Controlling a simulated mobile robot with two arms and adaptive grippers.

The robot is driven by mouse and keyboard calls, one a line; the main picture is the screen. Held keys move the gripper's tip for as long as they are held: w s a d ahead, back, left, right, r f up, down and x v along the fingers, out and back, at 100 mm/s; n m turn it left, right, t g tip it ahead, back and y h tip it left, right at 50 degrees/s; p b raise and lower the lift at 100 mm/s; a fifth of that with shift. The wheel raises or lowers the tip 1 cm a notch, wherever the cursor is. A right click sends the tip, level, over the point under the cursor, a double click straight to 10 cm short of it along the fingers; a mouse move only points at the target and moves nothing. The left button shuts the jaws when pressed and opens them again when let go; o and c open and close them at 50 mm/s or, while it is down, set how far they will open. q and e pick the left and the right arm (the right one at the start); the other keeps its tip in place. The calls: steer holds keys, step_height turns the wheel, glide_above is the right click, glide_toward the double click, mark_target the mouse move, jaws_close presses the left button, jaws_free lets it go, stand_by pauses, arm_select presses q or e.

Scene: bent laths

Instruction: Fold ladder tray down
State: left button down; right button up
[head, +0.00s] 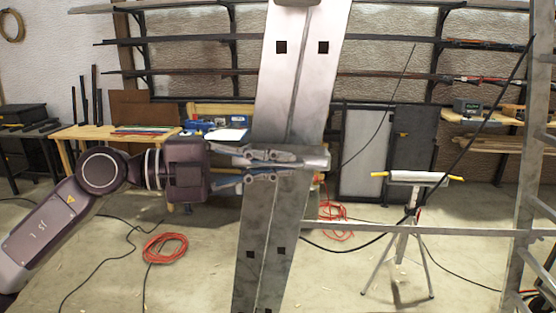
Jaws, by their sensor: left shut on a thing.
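A tall grey metal panel (297,84) with square holes and a lengthwise seam stands slightly tilted in the middle of the head view. A metal ladder frame (526,150) stands at the right edge, and a horizontal bar (430,231) runs from the panel towards it. My left gripper (285,163) reaches in from the left, in front of the panel. It is shut on a short pale metal piece (316,159), which seems to be the ladder tray seen edge-on. The fingers hide much of that piece, and how it joins the panel cannot be told. My right gripper is out of view.
A roller stand (411,180) with yellow ends stands right of the panel. Red cable coils (165,248) and black cables lie on the floor. A wooden bench (120,132) and wall racks (180,75) line the back. Some floor between is clear.

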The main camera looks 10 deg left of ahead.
arm_select(q)
steer(key=shift+f, duration=0.1)
steer(key=c, duration=2.1)
jaws_free()
steer(key=shift+v, duration=6.05)
